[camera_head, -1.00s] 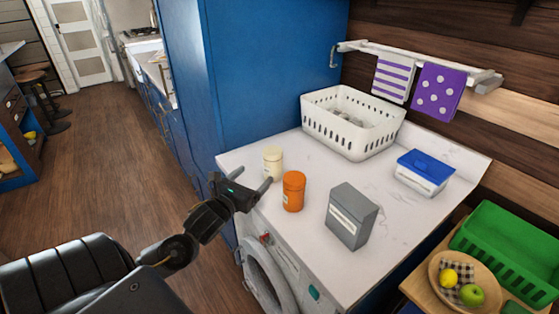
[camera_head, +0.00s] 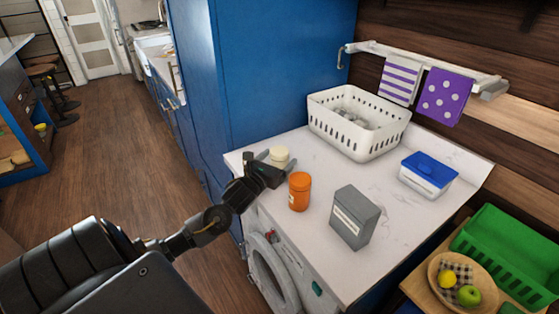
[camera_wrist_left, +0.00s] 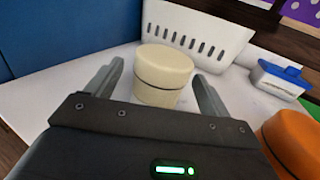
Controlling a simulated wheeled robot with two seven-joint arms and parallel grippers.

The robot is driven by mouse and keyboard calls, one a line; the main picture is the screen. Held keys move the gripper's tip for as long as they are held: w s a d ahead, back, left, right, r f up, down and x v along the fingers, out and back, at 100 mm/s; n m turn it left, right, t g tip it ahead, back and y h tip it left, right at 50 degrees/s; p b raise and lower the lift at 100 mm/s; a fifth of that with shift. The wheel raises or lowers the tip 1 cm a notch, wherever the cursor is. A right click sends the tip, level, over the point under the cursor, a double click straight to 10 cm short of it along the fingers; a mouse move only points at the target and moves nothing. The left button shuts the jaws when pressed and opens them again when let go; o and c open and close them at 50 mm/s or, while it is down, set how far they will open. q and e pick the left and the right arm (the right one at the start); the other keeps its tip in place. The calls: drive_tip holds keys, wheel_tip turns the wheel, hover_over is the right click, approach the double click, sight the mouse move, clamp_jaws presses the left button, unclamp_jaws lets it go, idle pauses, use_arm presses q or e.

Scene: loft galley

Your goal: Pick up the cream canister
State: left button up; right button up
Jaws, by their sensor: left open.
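The cream canister (camera_head: 279,154) stands upright on the white counter near its back left corner. Its lower part is hidden behind my left gripper (camera_head: 267,165) in the head view. In the left wrist view the cream canister (camera_wrist_left: 162,74) stands between the two spread fingers of my left gripper (camera_wrist_left: 155,88). The gripper is open, with a visible gap on each side of the canister. My right gripper is not in view.
An orange canister (camera_head: 300,191) stands close to the right of my left gripper. A grey box (camera_head: 354,217), a white basket (camera_head: 359,140) and a blue-lidded tub (camera_head: 428,175) are on the counter (camera_head: 390,238). A tall blue cabinet (camera_head: 255,75) rises behind the canister.

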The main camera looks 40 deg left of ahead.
use_arm(q)
drive_tip(key=shift+w, duration=0.55)
drive_tip(key=shift+a, duration=0.1)
drive_tip(key=c, duration=1.1)
drive_tip(key=shift+c, duration=0.4)
drive_tip(key=shift+r, duration=0.1)
